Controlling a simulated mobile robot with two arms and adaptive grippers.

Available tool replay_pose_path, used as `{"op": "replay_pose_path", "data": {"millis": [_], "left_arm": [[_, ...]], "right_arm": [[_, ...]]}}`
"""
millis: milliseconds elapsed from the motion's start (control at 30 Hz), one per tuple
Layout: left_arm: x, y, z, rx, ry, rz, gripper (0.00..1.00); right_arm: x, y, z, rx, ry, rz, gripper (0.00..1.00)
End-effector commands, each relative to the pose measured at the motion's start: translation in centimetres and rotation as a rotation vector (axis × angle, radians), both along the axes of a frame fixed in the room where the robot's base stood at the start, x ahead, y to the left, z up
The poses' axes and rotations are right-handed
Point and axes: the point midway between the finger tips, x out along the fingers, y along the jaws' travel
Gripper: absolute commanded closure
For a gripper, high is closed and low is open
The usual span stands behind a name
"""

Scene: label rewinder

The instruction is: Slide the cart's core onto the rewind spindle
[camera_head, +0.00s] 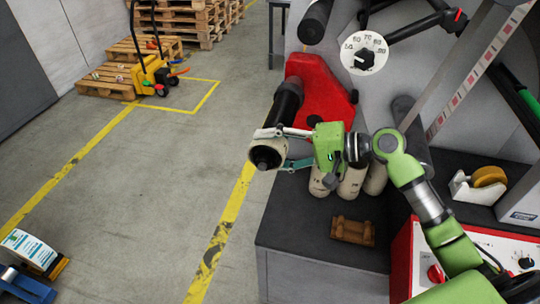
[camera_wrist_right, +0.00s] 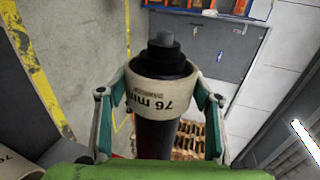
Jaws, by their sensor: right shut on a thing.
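The core (camera_head: 258,150) is a pale cardboard ring, marked "76 mm" in the right wrist view (camera_wrist_right: 160,92). It sits around the black rewind spindle (camera_head: 287,103) near its free end. The spindle's stepped tip (camera_wrist_right: 164,50) sticks out past the core, and its shaft (camera_wrist_right: 155,140) shows on the other side of the core. My right gripper (camera_head: 276,148) is shut on the core, with one finger on each side; it also shows in the wrist view (camera_wrist_right: 162,100). My left gripper is not in view.
A red bracket (camera_head: 322,88) stands behind the spindle. Below the gripper, several pale cores (camera_head: 350,183) stand on a dark-topped cabinet (camera_head: 300,225) beside a brown wooden cradle (camera_head: 353,230). A tape dispenser (camera_head: 480,188) is at right. The floor (camera_head: 130,210) at left is mostly clear.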

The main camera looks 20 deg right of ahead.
Motion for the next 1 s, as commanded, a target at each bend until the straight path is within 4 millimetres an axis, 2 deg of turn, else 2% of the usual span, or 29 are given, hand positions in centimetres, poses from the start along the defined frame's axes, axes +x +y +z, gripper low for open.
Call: {"op": "replay_pose_path", "data": {"millis": [1000], "left_arm": [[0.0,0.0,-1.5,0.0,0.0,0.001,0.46]], "right_arm": [[5.1,-3.4,0.0,0.0,-0.002,0.001,0.62]]}}
